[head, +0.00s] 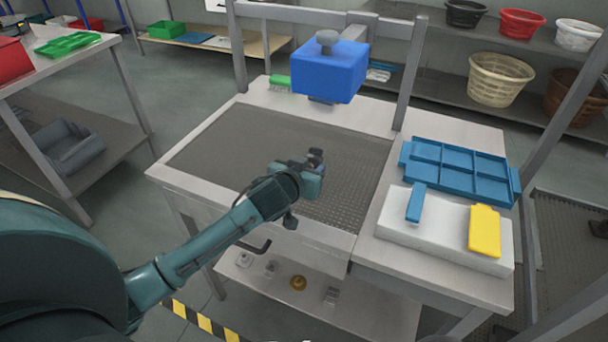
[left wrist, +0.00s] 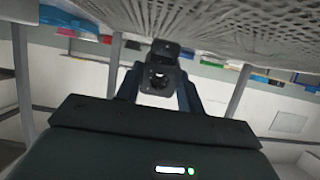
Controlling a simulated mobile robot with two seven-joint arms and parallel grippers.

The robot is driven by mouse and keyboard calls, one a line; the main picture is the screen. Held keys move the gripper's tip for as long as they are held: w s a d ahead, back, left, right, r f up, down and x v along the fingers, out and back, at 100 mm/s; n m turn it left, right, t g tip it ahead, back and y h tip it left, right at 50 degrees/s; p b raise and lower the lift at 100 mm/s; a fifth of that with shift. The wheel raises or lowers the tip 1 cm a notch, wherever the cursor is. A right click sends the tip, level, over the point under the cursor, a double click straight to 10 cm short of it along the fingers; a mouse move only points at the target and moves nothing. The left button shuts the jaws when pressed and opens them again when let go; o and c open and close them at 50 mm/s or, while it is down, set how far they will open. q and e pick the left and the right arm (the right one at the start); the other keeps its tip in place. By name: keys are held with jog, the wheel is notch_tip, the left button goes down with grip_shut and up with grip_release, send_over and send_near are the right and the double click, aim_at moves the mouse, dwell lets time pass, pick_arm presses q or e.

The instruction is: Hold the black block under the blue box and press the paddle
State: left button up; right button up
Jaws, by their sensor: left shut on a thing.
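The blue box (head: 328,72) hangs from the grey frame above the far side of the bench, with a dark part under it. My left gripper (head: 312,166) is over the mesh of the tank, nearer to me than the box and apart from it. It is shut on the small black block (left wrist: 161,72), which sits between its fingers in the left wrist view. In the head view the block is hard to tell from the dark fingers. A white base (head: 440,238) at the bench's right bears a yellow paddle (head: 484,230) and a blue bar (head: 415,202). My right gripper is not in view.
A blue compartment tray (head: 458,172) lies behind the white base. A green brush (head: 280,83) lies left of the blue box. Grey posts (head: 410,75) flank the box. The mesh (head: 230,150) left of my gripper is clear.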

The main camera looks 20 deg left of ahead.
aim_at(316, 152)
pick_arm(q)
jog(key=shift+w+r, duration=0.1)
jog(key=shift+w, duration=3.4)
